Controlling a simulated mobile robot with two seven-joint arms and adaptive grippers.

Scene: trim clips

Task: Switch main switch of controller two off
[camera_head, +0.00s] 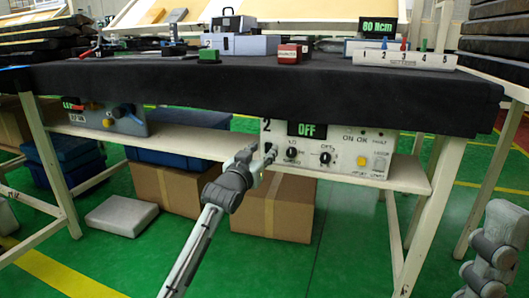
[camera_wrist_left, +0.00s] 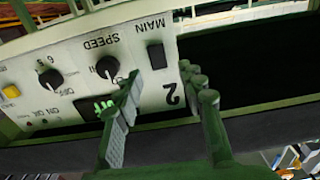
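Controller two (camera_head: 345,150) is a pale panel on the shelf under the table, with a green "OFF" on its display (camera_head: 307,129). In the left wrist view the panel (camera_wrist_left: 75,60) appears upside down. Its black main switch (camera_wrist_left: 156,56) sits under the label MAIN, near the large "2". My left gripper (camera_head: 262,158) is at the panel's left end and largely covers the switch in the head view. In the wrist view its two fingers (camera_wrist_left: 165,80) are apart with nothing between them, the switch just beyond their tips. Contact cannot be told. My right gripper is out of view.
The dark tabletop (camera_head: 250,85) overhangs the shelf. Speed knobs (camera_wrist_left: 107,67) and a yellow button (camera_wrist_left: 11,91) are on the same panel. Cardboard boxes (camera_head: 270,212) stand below.

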